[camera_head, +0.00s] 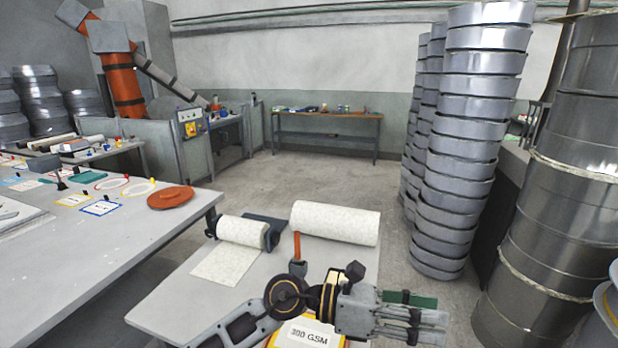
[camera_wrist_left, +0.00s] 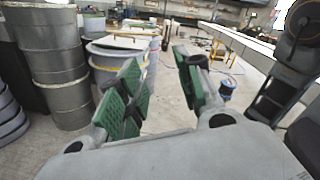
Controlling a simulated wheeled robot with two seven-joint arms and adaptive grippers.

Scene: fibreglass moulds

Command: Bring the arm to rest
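My left arm (camera_head: 285,298) reaches in low over the front of the small grey table. My left gripper (camera_head: 425,318) points to the right, past the table's right side. In the left wrist view the left gripper (camera_wrist_left: 165,82) has its two green-padded fingers apart with nothing between them; only floor shows through the gap. My right gripper is not in view.
On the small table (camera_head: 175,297) are a white roll (camera_head: 335,222), a partly unrolled roll (camera_head: 242,232) and a yellow-edged "300 GSM" box (camera_head: 307,334) under my arm. Tall stacks of metal moulds (camera_head: 462,140) and drums (camera_head: 560,190) stand right. Open floor (camera_head: 310,175) lies beyond.

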